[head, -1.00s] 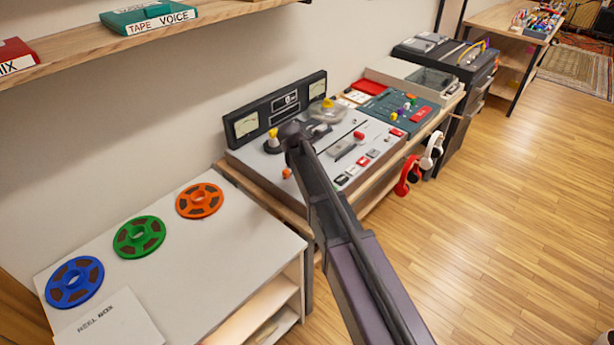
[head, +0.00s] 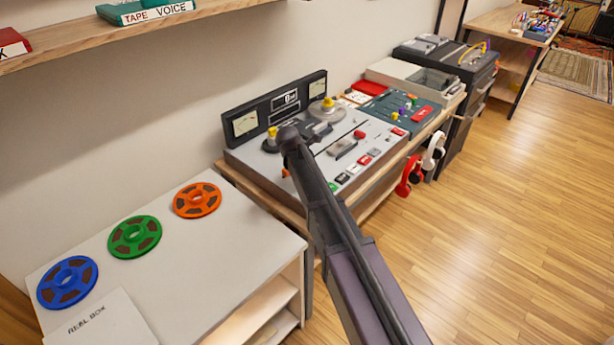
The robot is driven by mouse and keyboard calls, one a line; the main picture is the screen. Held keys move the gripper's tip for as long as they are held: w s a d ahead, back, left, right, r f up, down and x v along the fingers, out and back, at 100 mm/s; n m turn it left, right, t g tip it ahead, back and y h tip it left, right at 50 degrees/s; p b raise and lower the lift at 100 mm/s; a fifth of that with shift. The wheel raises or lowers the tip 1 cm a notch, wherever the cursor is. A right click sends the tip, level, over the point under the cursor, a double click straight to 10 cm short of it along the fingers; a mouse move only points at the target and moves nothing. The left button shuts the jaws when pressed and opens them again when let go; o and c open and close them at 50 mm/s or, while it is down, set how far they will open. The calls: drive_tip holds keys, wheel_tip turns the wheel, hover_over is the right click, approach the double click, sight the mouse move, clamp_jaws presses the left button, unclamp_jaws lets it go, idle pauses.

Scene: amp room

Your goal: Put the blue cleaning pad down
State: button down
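I cannot make out a blue cleaning pad in this view. My arm reaches up from the bottom right, and its rounded dark joint is in front of the grey tape machine (head: 262,163). My gripper and anything it holds are hidden behind the arm or out of view. The machine has two meters at its back, a yellow-capped hub on each side and a row of coloured buttons along its front right. A small orange part shows beside my arm at the machine's front left.
A white-topped cabinet (head: 235,235) at the left holds a blue reel (head: 67,282), a green reel (head: 134,237), an orange reel (head: 197,200) and a reel box (head: 97,325). A shelf (head: 130,32) overhangs at upper left. Headphones (head: 432,152) hang at the bench front. Floor at right is clear.

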drive_tip(key=shift+f, duration=0.1)
drive_tip(key=shift+c, duration=2.1)
unclamp_jaws()
drive_tip(key=p+v, duration=0.2)
drive_tip(key=v, duration=0.1)
drive_tip(key=shift+p, duration=0.4)
drive_tip(key=p+v, duration=0.8)
drive_tip(key=v, duration=0.1)
